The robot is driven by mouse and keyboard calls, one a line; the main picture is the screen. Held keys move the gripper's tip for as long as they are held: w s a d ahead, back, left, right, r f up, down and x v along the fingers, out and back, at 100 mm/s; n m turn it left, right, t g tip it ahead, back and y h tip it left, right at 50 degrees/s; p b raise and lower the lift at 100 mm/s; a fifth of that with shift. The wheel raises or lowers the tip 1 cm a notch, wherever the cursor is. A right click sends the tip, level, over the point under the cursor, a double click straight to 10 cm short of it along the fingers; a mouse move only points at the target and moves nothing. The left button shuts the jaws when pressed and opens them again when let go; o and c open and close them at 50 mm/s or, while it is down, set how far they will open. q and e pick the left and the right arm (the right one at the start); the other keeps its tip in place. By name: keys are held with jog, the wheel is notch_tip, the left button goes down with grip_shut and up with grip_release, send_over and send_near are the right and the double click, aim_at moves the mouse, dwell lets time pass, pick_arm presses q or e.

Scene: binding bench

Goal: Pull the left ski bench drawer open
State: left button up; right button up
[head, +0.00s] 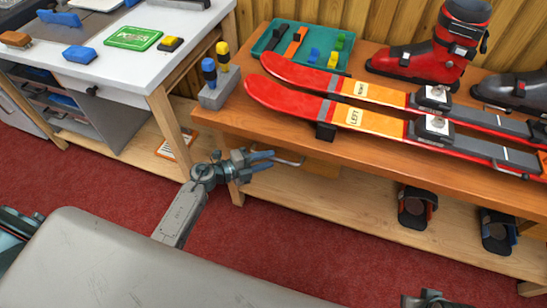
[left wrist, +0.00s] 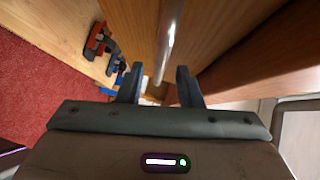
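The ski bench (head: 370,130) is an orange-brown wooden table. A wooden drawer front (head: 322,171) shows partly under its top near the left end, with a metal bar handle (head: 290,162). Most of the drawer is hidden by the bench top. My left gripper (head: 268,160) is at the left end of that handle. In the left wrist view my left gripper (left wrist: 158,84) is open, and the shiny handle bar (left wrist: 169,38) runs up from between its two fingers, with gaps on both sides. A dark grey part at the head view's bottom edge may be my right gripper; its fingers are hidden.
Two red and orange skis (head: 350,115) lie on the bench, beside a grey holder (head: 219,92) and a teal tray (head: 325,60). Bindings (head: 415,208) sit on the lower shelf. A white-topped workbench (head: 165,72) stands left. Red floor lies in front.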

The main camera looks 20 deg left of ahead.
pick_arm(q)
jog(key=shift+x, duration=1.45)
grip_shut()
pick_arm(e)
jog(key=shift+r, duration=0.1)
